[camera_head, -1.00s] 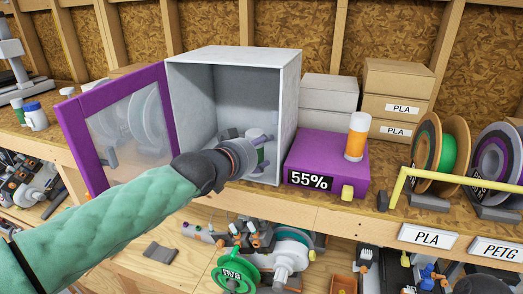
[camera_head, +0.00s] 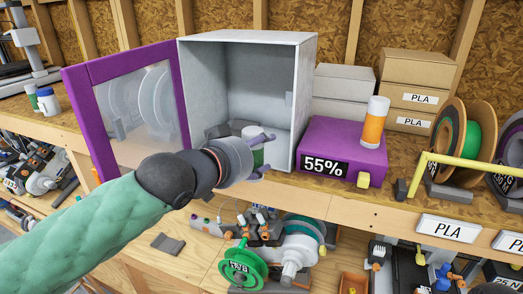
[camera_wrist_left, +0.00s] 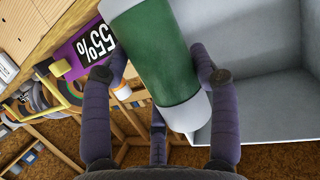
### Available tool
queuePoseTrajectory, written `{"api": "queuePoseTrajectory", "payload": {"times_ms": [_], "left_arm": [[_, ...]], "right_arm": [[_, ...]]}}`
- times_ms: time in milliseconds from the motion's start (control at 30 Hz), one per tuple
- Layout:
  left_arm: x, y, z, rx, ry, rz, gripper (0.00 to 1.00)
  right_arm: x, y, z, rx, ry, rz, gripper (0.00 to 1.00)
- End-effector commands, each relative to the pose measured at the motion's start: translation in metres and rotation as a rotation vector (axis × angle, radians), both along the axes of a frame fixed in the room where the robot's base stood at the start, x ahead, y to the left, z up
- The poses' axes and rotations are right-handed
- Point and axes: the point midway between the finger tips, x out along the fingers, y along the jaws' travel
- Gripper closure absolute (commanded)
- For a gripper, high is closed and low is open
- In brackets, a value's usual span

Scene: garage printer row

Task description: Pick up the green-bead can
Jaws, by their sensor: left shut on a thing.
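The green-bead can (camera_head: 258,154), white at its ends with a green middle, is between the fingers of my left gripper (camera_head: 262,160) at the open front of the grey box. The fingers hide part of it in the head view. In the left wrist view the can (camera_wrist_left: 160,58) is large and tilted, with the fingers of my left gripper (camera_wrist_left: 165,75) shut against both sides. My right gripper is not in view.
The grey box (camera_head: 300,110) has its purple-framed door (camera_head: 82,125) swung open to the left. A purple box marked 55% (camera_head: 318,140) carries an orange canister (camera_head: 374,122) at right. Small bottles (camera_head: 47,101) stand at the far left.

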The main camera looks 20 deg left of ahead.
Motion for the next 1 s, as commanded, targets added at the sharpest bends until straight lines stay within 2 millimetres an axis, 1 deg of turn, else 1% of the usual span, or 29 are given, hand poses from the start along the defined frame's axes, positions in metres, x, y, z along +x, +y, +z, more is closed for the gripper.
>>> {"api": "queuePoseTrajectory", "payload": {"times_ms": [33,367,800,1000], "left_arm": [[-0.005,0.0,-0.001,-0.001,-0.004,-0.001,0.85],[-0.033,0.001,0.0,-0.003,-0.005,-0.002,0.85],[-0.071,0.002,0.002,-0.001,-0.004,-0.002,0.85],[-0.083,0.003,0.001,-0.002,-0.003,-0.001,0.85]], "right_arm": [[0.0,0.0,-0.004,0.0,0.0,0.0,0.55],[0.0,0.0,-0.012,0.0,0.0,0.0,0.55],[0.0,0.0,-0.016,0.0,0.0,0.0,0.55],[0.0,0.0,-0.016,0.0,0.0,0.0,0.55]]}}
